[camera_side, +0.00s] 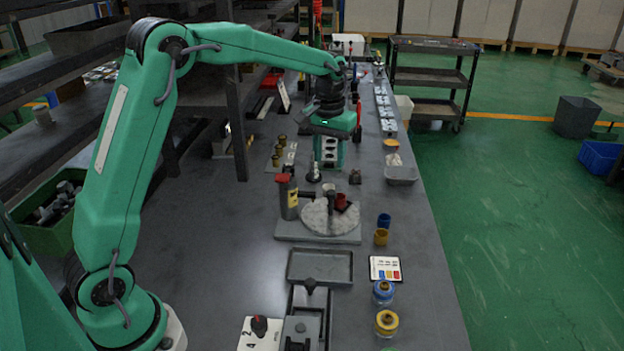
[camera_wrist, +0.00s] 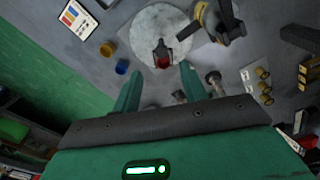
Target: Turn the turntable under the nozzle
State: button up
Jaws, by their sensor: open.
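The turntable (camera_side: 318,220) is a round pale speckled disc on a grey base plate (camera_side: 290,235). It also shows at the top of the wrist view (camera_wrist: 148,22). A dark nozzle arm (camera_side: 331,191) reaches over the disc from a post (camera_side: 290,199) with a yellow label and red cap. A small dark and red piece (camera_side: 342,201) sits near the disc's edge; in the wrist view this piece (camera_wrist: 163,54) lies just ahead of the fingertips. My gripper (camera_side: 328,164) is open and empty, above and beyond the disc, apart from it. Its two green fingers also show in the wrist view (camera_wrist: 160,78).
A blue cup (camera_side: 384,220) and yellow cup (camera_side: 381,237) stand right of the base plate. A grey tray (camera_side: 320,280) lies in front, beside a card (camera_side: 385,268). Brass pieces (camera_side: 276,160) stand at left behind. Dark shelving borders the bench's left; bare bench lies left of the base plate.

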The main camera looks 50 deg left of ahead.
aim_at(332, 191)
jog(key=shift+w+a+f, duration=0.2)
jog(key=shift+w+f, duration=0.3)
jog(key=shift+f, duration=0.15)
jog(key=shift+w+a+f, duration=0.15)
jog(key=shift+w+f, duration=0.35)
jog(key=shift+f, duration=0.1)
jog(key=shift+f, duration=0.15)
jog(key=shift+f, duration=3.75)
grip_shut()
